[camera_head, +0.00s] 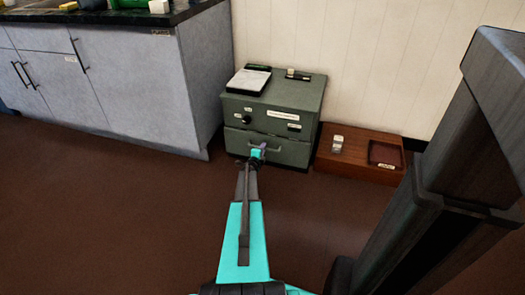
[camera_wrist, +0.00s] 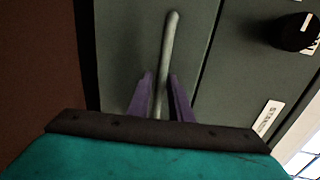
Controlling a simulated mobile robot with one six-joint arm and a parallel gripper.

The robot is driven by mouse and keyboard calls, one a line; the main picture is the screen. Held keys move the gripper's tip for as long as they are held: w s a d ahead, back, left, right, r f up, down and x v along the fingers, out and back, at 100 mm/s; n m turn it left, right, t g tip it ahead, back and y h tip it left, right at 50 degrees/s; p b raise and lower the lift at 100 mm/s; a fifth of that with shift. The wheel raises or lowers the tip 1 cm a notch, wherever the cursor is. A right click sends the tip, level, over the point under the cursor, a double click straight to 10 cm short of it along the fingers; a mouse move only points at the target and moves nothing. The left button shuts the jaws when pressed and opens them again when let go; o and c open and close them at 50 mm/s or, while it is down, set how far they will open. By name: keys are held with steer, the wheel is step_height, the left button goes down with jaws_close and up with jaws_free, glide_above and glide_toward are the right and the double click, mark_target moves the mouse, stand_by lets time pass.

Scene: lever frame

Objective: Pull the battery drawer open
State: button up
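The battery drawer (camera_head: 292,152) is the lower front of a grey-green cabinet (camera_head: 299,95) against the wall. Its front looks closed or nearly so in the head view. Its bar handle shows as a pale grey bar (camera_wrist: 170,45) in the wrist view; in the head view my gripper partly hides it. My gripper (camera_head: 257,150) is at the drawer front. In the wrist view its two purple fingers (camera_wrist: 161,88) stand on either side of the handle, with a narrow gap visible at the left finger. It appears open around the bar; contact at the right finger is unclear.
A black knob (camera_head: 247,119) and labels are on the cabinet's upper front. A clipboard-like item (camera_head: 249,80) lies on top. A low brown wooden box (camera_head: 356,169) stands to the right. A grey counter unit (camera_head: 130,85) stands at left. The floor before the drawer is clear apart from my arm.

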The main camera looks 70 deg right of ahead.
steer(key=shift+d, duration=0.15)
jaws_close()
steer(key=f+b+v, duration=0.2)
steer(key=v, duration=1)
steer(key=a+f+b+v, duration=0.1)
steer(key=f+b+v, duration=0.1)
steer(key=v, duration=1.1)
steer(key=shift+f, duration=0.6)
steer(key=shift+a, duration=0.1)
jaws_free()
steer(key=shift+a, duration=0.15)
steer(key=p+v, duration=0.2)
steer(key=v, duration=1.1)
steer(key=shift+a+p, duration=0.25)
steer(key=shift+p, duration=0.15)
